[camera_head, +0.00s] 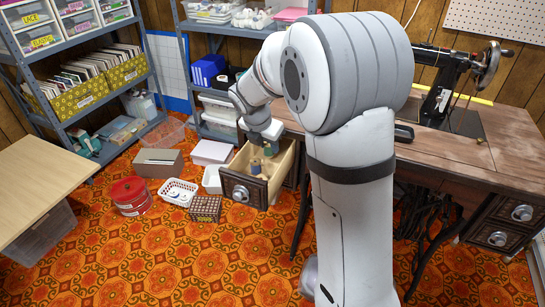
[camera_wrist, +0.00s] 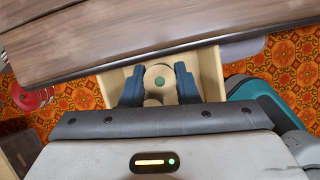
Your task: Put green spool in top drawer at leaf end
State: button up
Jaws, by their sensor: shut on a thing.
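My gripper (camera_wrist: 160,86) is shut on the green spool (camera_wrist: 160,72), whose round pale wooden end with a green centre shows between the dark blue fingers in the wrist view. The open top drawer (camera_head: 244,186) at the left, leaf end of the sewing table has pale wooden walls and a dark carved front with a round knob. My gripper, small in the head view (camera_head: 268,146), is over this drawer. Pale spool-like pieces (camera_head: 256,163) show inside the drawer, partly hidden. Another pale round piece (camera_wrist: 152,102) shows just below the held spool. I cannot tell whether the held spool touches the drawer floor.
The wooden tabletop (camera_wrist: 130,40) overhangs close to my gripper. White baskets (camera_head: 178,192), a red tin (camera_head: 130,196) and boxes stand on the patterned carpet left of the drawer. Shelves stand behind, and a pale table (camera_head: 45,180) is at the left. The sewing machine (camera_head: 440,85) is at the right.

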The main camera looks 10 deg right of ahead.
aim_at(268, 154)
jog(key=shift+f+b, duration=0.55)
jog(key=shift+f, duration=1.45)
jog(key=shift+f, duration=0.15)
jog(key=o, duration=0.9)
jog(key=shift+o, duration=0.2)
jog(key=p+v, duration=0.4)
jog(key=v, duration=0.7)
jog(key=s+d+f+m+g+y, duration=0.1)
jog(key=s+d+m+g+y, duration=0.1)
jog(key=s+m, duration=2.3)
jog(key=shift+d+m+y+p, duration=0.3)
jog(key=shift+d+m+y, duration=0.3)
jog(key=shift+d+m, duration=0.5)
